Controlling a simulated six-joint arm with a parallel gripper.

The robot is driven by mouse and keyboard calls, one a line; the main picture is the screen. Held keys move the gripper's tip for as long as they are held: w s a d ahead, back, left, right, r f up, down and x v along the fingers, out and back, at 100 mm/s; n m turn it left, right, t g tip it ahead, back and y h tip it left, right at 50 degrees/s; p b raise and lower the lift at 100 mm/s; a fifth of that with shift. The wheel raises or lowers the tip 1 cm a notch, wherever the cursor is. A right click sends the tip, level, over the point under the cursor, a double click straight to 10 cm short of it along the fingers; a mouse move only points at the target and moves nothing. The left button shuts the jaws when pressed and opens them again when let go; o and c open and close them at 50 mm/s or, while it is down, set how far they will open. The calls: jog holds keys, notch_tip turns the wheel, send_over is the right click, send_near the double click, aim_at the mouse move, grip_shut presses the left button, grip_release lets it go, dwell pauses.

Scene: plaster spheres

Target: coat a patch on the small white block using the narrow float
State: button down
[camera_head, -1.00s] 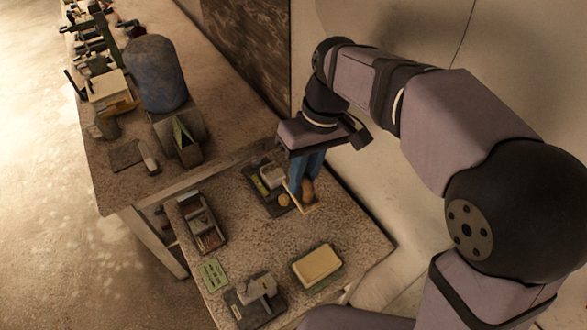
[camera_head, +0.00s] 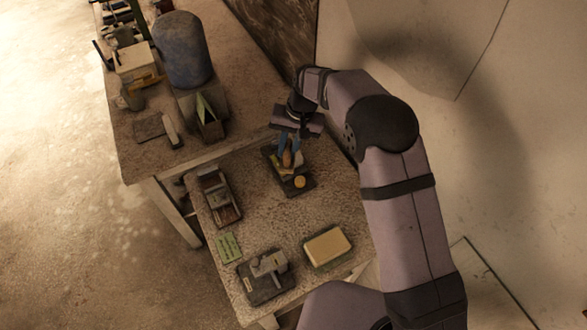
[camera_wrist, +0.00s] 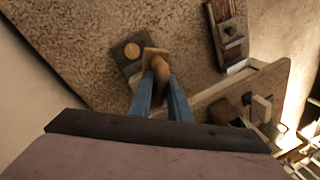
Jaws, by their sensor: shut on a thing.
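My gripper (camera_head: 288,149), with blue fingers, is shut on the brown handle of the narrow float (camera_wrist: 155,52). The float's pale tan plate shows past the fingertips in the wrist view. My gripper (camera_wrist: 161,92) and the float are over a dark tray (camera_head: 300,188) at the back of the nearer bench. The tray (camera_wrist: 123,68) also shows in the wrist view. A round yellow disc (camera_head: 299,181) lies on its front part. The small white block is hidden behind the float and fingers. I cannot tell whether the float touches it.
A blue-grey drum (camera_head: 183,50) stands on the farther bench. The bench middle is clear.

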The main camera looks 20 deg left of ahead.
jog(key=w+a+r+m+t, duration=0.1)
jog(key=w+m, duration=0.2)
jog(key=m, duration=0.3)
jog(key=w+a+r+m+t, duration=0.1)
jog(key=w+a+r+m, duration=0.1)
jog(key=m, duration=0.4)
jog(key=shift+w+r+h, duration=0.3)
jog(key=shift+w+h, duration=0.1)
jog(key=shift+w, duration=0.1)
jog(key=shift+f, duration=0.2)
jog(key=shift+f+b, duration=1.9)
jog(key=shift+f, duration=0.45)
jog(key=shift+f+b, duration=0.3)
jog(key=shift+f, duration=0.35)
jog(key=shift+f+b, duration=0.3)
jog(key=shift+f, duration=0.3)
